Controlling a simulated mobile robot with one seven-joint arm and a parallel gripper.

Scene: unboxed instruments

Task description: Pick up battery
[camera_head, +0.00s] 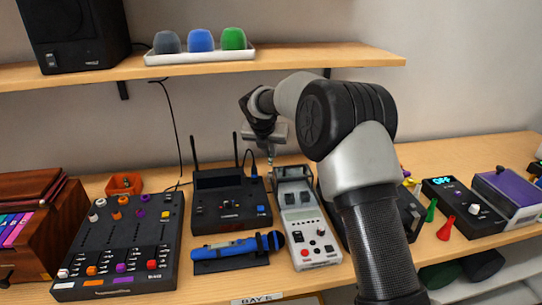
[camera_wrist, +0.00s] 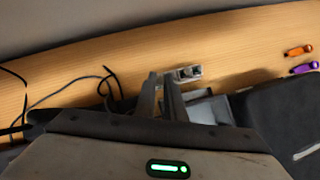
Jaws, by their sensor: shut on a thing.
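My gripper (camera_head: 270,157) hangs above the back of the table, behind the grey handheld instrument (camera_head: 305,229). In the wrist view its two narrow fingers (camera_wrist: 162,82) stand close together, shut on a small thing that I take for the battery. The held thing is mostly hidden by the fingers and too small to make out. The instrument has an open-looking upper section with dark recesses, and part of it shows below the fingers in the wrist view (camera_wrist: 208,108). A small pale block with dark openings (camera_wrist: 188,73) shows just beyond the right finger.
A black receiver with antennas (camera_head: 229,202) and a blue microphone (camera_head: 235,247) are left of the instrument. A black mixer (camera_head: 122,243) is farther left. A shelf (camera_head: 300,61) overhangs behind. Loose green (camera_head: 431,211) and red (camera_head: 445,229) pieces lie right of my arm.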

